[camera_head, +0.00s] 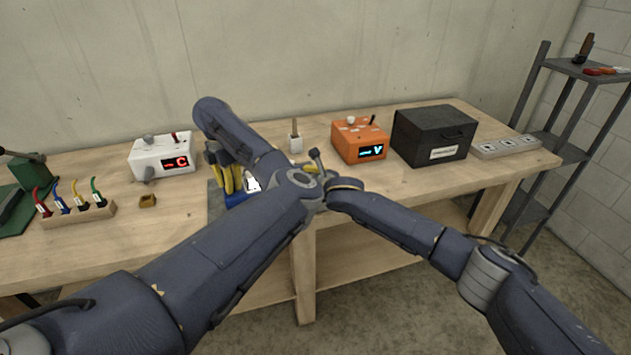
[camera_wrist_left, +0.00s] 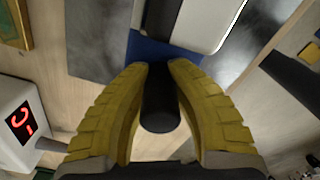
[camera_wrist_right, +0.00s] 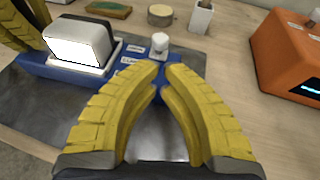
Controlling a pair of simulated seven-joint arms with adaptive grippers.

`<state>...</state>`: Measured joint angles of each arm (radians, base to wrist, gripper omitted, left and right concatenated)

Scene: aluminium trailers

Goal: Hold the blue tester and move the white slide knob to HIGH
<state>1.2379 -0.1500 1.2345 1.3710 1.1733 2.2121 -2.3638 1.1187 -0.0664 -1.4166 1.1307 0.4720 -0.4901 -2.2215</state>
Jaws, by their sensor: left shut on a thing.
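The blue tester (camera_wrist_right: 125,72) lies on a grey mat (camera_head: 215,204), with a lit white panel (camera_wrist_right: 80,48) and small white labels on top. It also shows in the head view (camera_head: 236,200), partly hidden by my left arm. The white slide knob (camera_wrist_right: 160,41) stands up at its right end in the right wrist view. My left gripper (camera_wrist_left: 158,64) is shut on a black cylindrical handle (camera_wrist_left: 160,105) beside the blue body. My right gripper (camera_wrist_right: 161,66) has its fingertips close together, just in front of the knob and apparently empty. Which slot label the knob sits at is unreadable.
A white device (camera_head: 160,158) with a red display stands left of the tester. An orange device (camera_head: 360,138) and a black box (camera_head: 435,134) stand to the right. Coloured cables in a wooden block (camera_head: 78,210) are at far left. The back of the table is mostly clear.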

